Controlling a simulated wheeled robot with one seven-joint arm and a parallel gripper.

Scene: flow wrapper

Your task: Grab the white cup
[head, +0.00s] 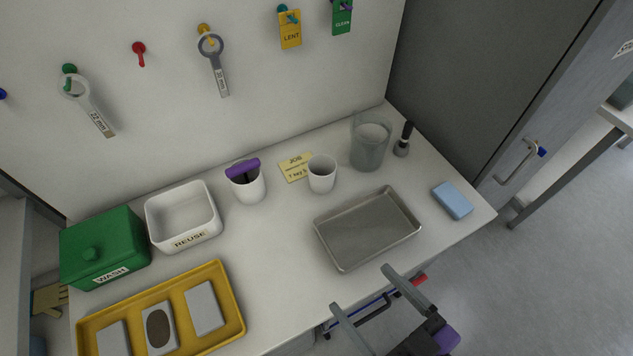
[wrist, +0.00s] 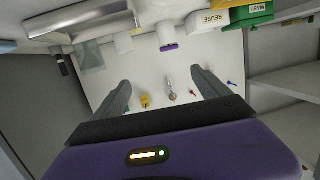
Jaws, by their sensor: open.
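In the head view a plain white cup (head: 322,175) stands upright on the bench, behind the metal tray and left of the glass beaker. A second white cup (head: 249,190) stands to its left with a purple-handled tool (head: 243,168) in it. The plain cup also shows near the top of the wrist view (wrist: 123,43), left of the cup with the purple tool (wrist: 165,34). My gripper (head: 361,288) is open and empty at the front edge of the bench, in front of the metal tray and apart from both cups. Its two fingers also show in the wrist view (wrist: 160,80).
The metal tray (head: 335,261) lies between my gripper and the plain cup. The glass beaker (head: 369,150) stands close right of that cup. A white REUSE bin (head: 184,239), green WASH box (head: 92,253) and yellow tray (head: 235,307) are left. The bench middle is clear.

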